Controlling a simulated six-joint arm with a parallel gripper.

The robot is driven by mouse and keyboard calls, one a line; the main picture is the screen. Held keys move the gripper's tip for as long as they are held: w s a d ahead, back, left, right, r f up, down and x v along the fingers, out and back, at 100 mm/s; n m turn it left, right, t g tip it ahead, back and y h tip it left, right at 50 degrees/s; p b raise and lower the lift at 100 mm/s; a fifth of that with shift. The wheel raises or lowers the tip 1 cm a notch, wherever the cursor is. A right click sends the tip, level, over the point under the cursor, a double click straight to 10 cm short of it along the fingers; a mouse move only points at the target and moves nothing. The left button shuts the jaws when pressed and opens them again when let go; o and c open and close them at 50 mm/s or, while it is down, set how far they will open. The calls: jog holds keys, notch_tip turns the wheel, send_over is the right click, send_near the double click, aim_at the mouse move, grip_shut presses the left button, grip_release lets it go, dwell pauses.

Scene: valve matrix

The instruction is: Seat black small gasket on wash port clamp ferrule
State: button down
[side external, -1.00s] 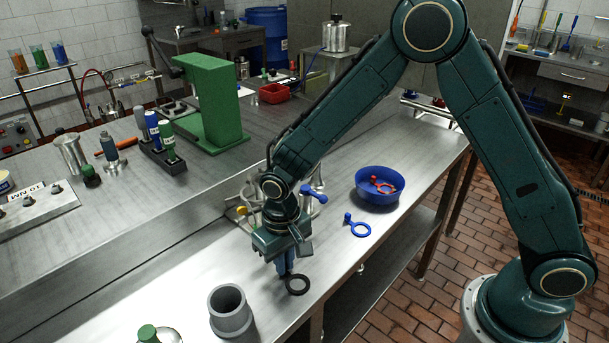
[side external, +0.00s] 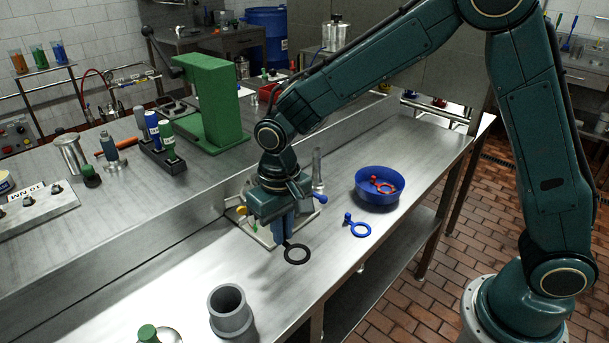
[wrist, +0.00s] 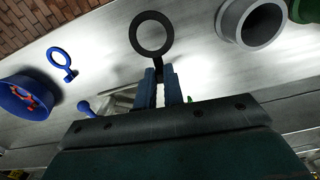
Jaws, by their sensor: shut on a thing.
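A black ring gasket (side external: 297,254) with a short tab is held at its tab by my gripper (side external: 285,238). In the wrist view the black gasket (wrist: 152,35) sticks out beyond the blue fingers of my gripper (wrist: 159,75), which are shut on the tab. In the side view the gasket appears raised a little above the steel bench. Behind my gripper is a metal valve assembly (side external: 238,212) with yellow and green parts and a blue handle (side external: 320,198). My gripper and wrist hide much of it, and I cannot make out the wash port clamp ferrule.
A blue ring gasket (side external: 359,229) lies on the bench to the right. Beyond it stands a blue bowl (side external: 371,196) with red-orange gaskets inside. A grey cylinder (side external: 230,309) stands at the front. The bench (side external: 190,285) is clear between the cylinder and my gripper.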

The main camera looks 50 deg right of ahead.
notch_tip(320, 180, up, 11)
dwell(0.3)
jog(key=shift+w, duration=0.1)
dwell(0.5)
jog(key=w+d, duration=0.3)
jog(key=w, duration=0.6)
jog(key=w+d+n, duration=0.1)
jog(key=w+d, duration=0.3)
jog(key=w, duration=0.5)
jog(key=shift+w+d, duration=0.2)
jog(key=shift+d, duration=0.1)
jog(key=shift+f, duration=0.3)
notch_tip(320, 180, down, 6)
dwell(1.1)
